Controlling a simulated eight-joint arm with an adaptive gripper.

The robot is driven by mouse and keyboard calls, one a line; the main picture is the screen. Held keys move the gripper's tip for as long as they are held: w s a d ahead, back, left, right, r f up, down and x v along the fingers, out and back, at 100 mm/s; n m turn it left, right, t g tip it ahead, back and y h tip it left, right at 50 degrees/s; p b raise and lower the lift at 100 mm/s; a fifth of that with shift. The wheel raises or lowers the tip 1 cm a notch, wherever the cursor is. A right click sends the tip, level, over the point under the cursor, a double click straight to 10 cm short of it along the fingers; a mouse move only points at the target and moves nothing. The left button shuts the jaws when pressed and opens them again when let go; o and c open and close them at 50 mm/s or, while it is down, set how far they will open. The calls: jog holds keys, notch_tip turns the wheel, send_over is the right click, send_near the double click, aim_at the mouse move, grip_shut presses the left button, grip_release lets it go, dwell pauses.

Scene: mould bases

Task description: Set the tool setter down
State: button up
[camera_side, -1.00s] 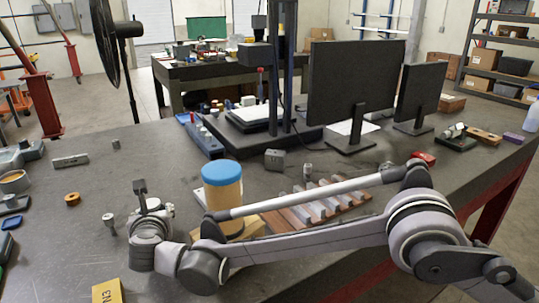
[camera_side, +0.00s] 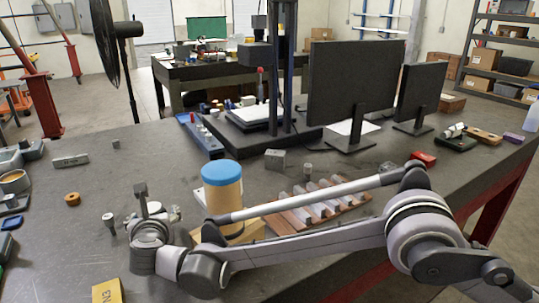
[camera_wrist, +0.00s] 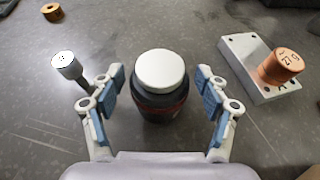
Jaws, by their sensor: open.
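The tool setter, a black cylinder with a red band and a pale round top (camera_wrist: 160,85), appears upright on the grey bench in the wrist view. My gripper (camera_wrist: 159,82) is open around it, with a blue-padded finger on each side. A gap shows between each finger and the black body, so the fingers look apart from it. Its lower part and base are partly hidden by its own top and body. In the side view my wrist hides the tool setter, and the finger opening cannot be made out.
A small metal post (camera_wrist: 66,68) stands just left of my left finger, with a brass ring (camera_wrist: 52,12) beyond. A copper cylinder (camera_wrist: 281,66) sits on a grey block (camera_wrist: 246,60) to the right. A blue-lidded jar (camera_side: 222,188) stands right of my wrist.

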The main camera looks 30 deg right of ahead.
jog(key=v, duration=1.2)
jog(key=shift+w+r, duration=0.1)
jog(key=shift+w, duration=0.05)
jog(key=w+d+r+m+y, duration=0.1)
jog(key=w+d+r+y, duration=0.15)
jog(key=r, duration=0.45)
jog(key=w+d+r+m+y, duration=0.1)
jog(key=d+r, duration=0.2)
jog(key=r, duration=0.5)
jog(key=s+d+r+m, duration=0.1)
jog(key=d+r+m, duration=0.2)
jog(key=d+m, duration=0.55)
jog(key=s+d+f+m+g+h, duration=0.1)
jog(key=s+d+f+m, duration=0.25)
jog(key=d, duration=0.45)
jog(key=s+d+f+m+g+h, duration=0.1)
jog(key=s+d+f+m+g, duration=0.2)
jog(key=d, duration=0.4)
jog(key=s+d+f+m+h, duration=0.1)
jog(key=s+d+f+m, duration=0.2)
jog(key=s+d+m, duration=0.35)
jog(key=s+d+f+m+g+y, duration=0.1)
jog(key=s+d+f+m+g, duration=0.1)
jog(key=s+d+f+m, duration=0.6)
jog(key=s+f+m, duration=0.2)
jog(key=s+f, duration=0.1)
jog(key=f, duration=0.1)
jog(key=shift+s+d+m+y, duration=0.15)
jog(key=shift+s+m+y, duration=0.1)
jog(key=shift+m+y, duration=0.1)
